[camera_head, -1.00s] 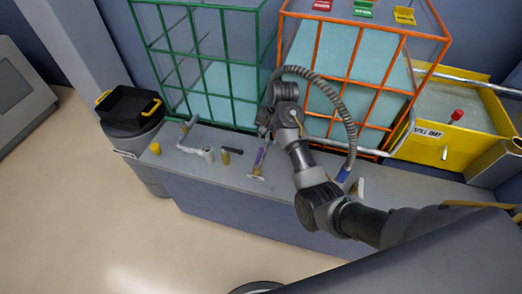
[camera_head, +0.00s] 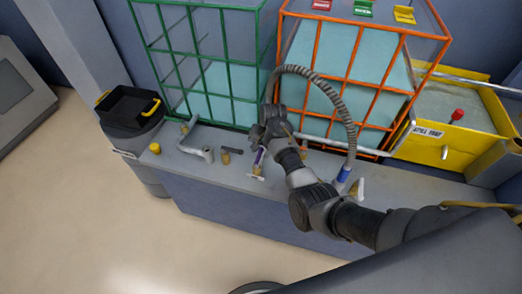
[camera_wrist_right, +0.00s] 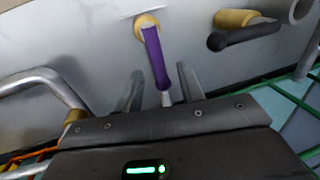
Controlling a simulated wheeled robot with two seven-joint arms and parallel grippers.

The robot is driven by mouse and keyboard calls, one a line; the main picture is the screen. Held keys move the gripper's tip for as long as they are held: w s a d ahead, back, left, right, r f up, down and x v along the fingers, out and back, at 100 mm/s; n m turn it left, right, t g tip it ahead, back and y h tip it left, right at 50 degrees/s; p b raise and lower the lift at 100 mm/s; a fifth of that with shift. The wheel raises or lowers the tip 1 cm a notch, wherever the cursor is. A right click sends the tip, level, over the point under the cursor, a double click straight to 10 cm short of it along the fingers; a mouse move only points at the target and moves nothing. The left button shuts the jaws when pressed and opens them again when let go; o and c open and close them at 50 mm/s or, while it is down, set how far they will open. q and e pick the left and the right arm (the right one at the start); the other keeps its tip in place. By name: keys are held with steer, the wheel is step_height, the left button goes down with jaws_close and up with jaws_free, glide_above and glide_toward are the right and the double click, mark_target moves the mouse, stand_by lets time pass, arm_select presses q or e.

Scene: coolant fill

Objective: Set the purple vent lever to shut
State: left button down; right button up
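The purple vent lever (camera_head: 259,157) sits on the grey bench below the green and orange cages. In the right wrist view the lever (camera_wrist_right: 155,57) runs from a brass hub down toward my gripper, with its pale end between the fingers. My right gripper (camera_wrist_right: 160,82) is open, one finger on each side of the lever's end, with gaps showing and no clear contact. In the head view my right gripper (camera_head: 258,136) is just above the lever and partly hides it. My left gripper is in neither view.
A black-handled brass valve (camera_head: 230,152) stands left of the lever; its handle (camera_wrist_right: 245,35) shows in the wrist view. A grey bent pipe (camera_head: 200,151) is farther left. A ribbed hose (camera_head: 340,105) with a blue end arches over my right arm. A yellow spill tray (camera_head: 425,145) stands right.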

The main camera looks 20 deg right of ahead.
steer(key=shift+f, duration=0.2)
jaws_close()
stand_by(0.4)
